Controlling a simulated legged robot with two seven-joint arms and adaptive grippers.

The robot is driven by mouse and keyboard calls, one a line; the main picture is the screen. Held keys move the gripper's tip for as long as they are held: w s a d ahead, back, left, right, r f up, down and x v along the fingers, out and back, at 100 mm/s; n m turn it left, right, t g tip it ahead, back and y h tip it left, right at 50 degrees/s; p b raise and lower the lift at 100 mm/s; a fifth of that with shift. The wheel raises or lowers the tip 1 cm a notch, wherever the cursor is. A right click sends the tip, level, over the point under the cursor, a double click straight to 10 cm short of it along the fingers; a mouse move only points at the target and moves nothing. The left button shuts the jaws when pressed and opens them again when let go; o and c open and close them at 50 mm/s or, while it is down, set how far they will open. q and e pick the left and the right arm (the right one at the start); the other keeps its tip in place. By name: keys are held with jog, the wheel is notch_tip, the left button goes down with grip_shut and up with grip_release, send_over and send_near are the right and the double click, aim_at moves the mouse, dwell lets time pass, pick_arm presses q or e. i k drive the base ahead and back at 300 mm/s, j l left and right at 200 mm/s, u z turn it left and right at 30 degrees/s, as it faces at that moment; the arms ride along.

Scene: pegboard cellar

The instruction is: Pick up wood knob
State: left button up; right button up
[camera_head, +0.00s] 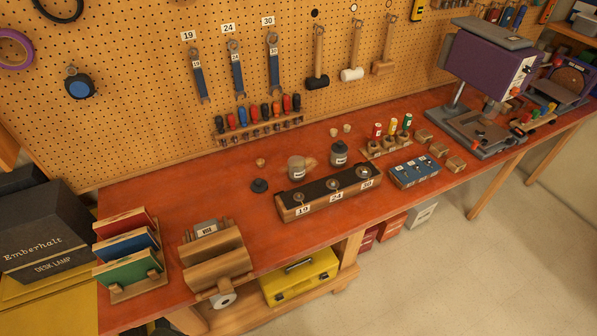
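Several small wood-coloured pieces on the red bench top could be the wood knob; I cannot tell which one is meant. One small round wooden piece (260,162) stands alone behind a dark round knob-like piece (260,185). Two more small pale wooden pieces, a left one (333,130) and a right one (347,128), stand near the pegboard. A larger tan piece (310,162) is partly hidden behind a grey lidded jar (297,168). Neither of my grippers is in view.
A wooden block (330,194) marked 19, 24 and 30 lies at the bench's front. A darker jar (339,153), a blue tray (415,171) and a purple drill press (487,70) stand rightward. A file rack (128,250) is left. Bare bench (185,185) lies left of centre.

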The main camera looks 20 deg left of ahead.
aim_at(260, 162)
jog(key=u, duration=0.45)
jog(key=i+l+u, duration=0.2)
jog(key=l+u, duration=0.2)
jog(key=i+l+u, duration=0.15)
jog(key=l+u, duration=0.65)
jog(key=i+l, duration=0.05)
jog(key=l, duration=0.05)
